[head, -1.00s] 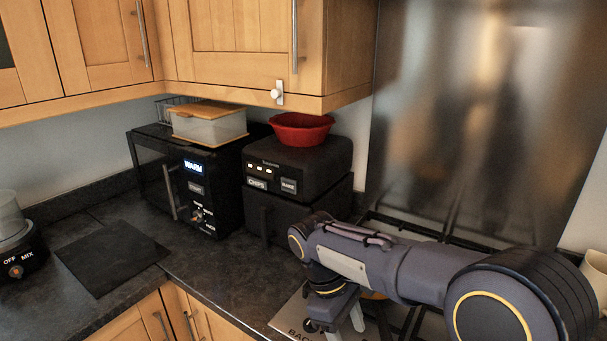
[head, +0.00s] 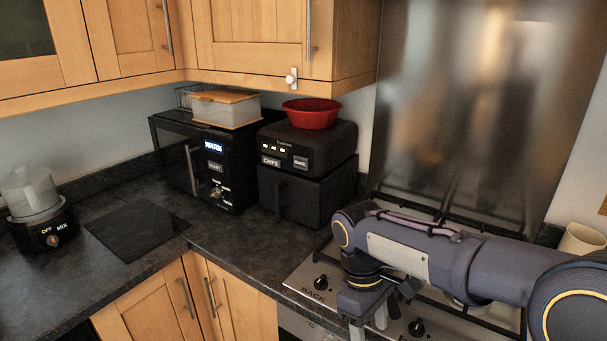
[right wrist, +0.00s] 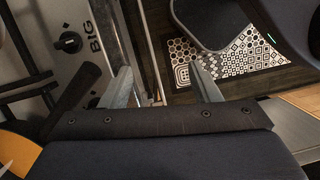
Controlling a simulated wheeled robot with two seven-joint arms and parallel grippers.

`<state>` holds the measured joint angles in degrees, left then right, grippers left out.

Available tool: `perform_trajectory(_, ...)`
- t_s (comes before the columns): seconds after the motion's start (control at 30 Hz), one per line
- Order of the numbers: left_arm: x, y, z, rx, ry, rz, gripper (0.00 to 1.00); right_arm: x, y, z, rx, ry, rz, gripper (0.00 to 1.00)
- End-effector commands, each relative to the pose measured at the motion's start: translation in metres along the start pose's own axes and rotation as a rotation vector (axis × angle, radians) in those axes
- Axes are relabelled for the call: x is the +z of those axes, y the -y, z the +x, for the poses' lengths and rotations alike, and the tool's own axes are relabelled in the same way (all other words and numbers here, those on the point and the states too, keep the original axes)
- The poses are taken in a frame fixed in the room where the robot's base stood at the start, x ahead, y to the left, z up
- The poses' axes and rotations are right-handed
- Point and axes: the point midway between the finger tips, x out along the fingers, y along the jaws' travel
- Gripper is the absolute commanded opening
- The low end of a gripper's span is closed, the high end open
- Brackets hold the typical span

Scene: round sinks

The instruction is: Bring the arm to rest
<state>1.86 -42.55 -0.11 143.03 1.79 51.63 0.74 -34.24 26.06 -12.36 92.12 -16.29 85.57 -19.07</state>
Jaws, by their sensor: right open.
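My right arm reaches in from the right in the head view. Its gripper (head: 369,322) points down over the front of the hob (head: 300,278), just right of the BACK knob. In the right wrist view, the two fingers of the right gripper (right wrist: 163,84) are spread apart with nothing between them. They are over the hob's front edge, with the floor below. My left arm and gripper are not in view.
In the right wrist view, a dark handle (right wrist: 75,98) and an orange item (right wrist: 18,152) lie on the hob at left. A microwave (head: 175,165), a black air fryer (head: 310,200) with a red bowl (head: 311,113), and a blender (head: 37,205) stand on the counter.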

Motion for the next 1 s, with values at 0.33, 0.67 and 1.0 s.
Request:
perform_trajectory(0.33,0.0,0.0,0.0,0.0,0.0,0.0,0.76,0.068,0.0,0.002,-0.125,-0.251,0.227,0.56)
perform_trajectory(0.67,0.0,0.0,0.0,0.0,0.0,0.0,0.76,0.15,0.039,0.026,-0.232,-0.66,0.672,0.56)
perform_trajectory(1.0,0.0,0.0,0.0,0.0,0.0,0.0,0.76,0.169,0.064,0.05,-0.234,-0.859,0.923,0.56)
